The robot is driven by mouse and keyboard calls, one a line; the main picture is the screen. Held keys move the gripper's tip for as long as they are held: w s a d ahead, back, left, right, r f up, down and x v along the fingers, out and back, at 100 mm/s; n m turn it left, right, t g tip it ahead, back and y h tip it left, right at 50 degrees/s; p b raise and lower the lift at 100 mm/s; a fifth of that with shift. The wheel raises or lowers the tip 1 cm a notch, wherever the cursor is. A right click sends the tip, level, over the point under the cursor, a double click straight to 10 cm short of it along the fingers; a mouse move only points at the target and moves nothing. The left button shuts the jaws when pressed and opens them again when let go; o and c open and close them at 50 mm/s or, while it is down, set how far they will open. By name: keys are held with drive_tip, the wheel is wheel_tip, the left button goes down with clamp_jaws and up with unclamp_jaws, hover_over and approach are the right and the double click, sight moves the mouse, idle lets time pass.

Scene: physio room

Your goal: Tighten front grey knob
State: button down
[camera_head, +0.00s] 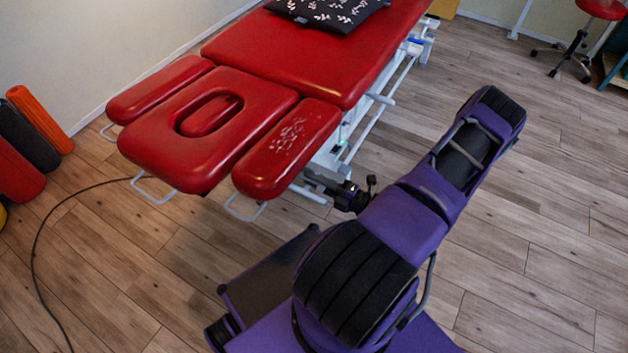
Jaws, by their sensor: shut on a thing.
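The red treatment table (310,50) has a face-hole headrest and two side armrests at its near end. My gripper (312,182) is low beside the right armrest (288,148), at the white frame under the table. It is small and dark in this view, and shut on the front grey knob at the frame. The knob itself is mostly hidden by the fingers and the armrest, so its turn and its seating cannot be made out.
A dark patterned cushion (325,12) lies on the table. A cable (62,205) runs over the wood floor at left. Foam rollers (38,120) stand by the left wall. A red stool (600,10) is at the top right.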

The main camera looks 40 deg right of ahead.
idle(0.3)
drive_tip(key=c, duration=0.8)
unclamp_jaws()
drive_tip(key=shift+s+d, duration=0.1)
drive_tip(key=v, duration=1.7)
drive_tip(key=shift+s, duration=0.1)
